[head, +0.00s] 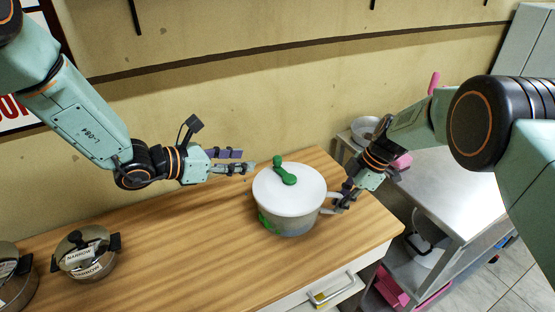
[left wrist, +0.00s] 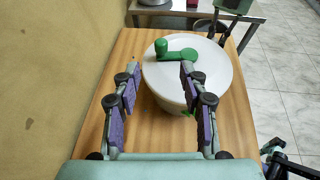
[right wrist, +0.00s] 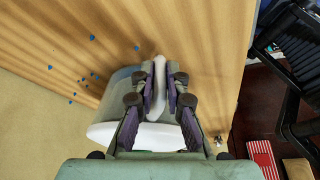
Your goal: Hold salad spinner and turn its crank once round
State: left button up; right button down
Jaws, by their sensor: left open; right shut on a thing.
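The white salad spinner (head: 288,205) stands upright on the wooden counter, with a green crank (head: 285,174) on its lid. The crank's knob (left wrist: 161,46) points toward the wall side. My right gripper (head: 343,200) is shut on the spinner's side handle (right wrist: 159,88), at its right in the head view. My left gripper (head: 248,162) is open and empty, left of the spinner and near lid height. In the left wrist view its open fingers (left wrist: 158,80) point toward the lid and crank, apart from the knob.
Lidded pots (head: 85,252) stand at the left of the wooden counter (head: 180,240). A metal table (head: 440,185) with a bowl stands to the right. The drawer (head: 335,289) below has a handle.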

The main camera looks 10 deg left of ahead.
aim_at(274, 160)
pick_arm(q)
jog(key=x, duration=1.2)
jog(key=shift+s+f, duration=0.15)
grip_shut()
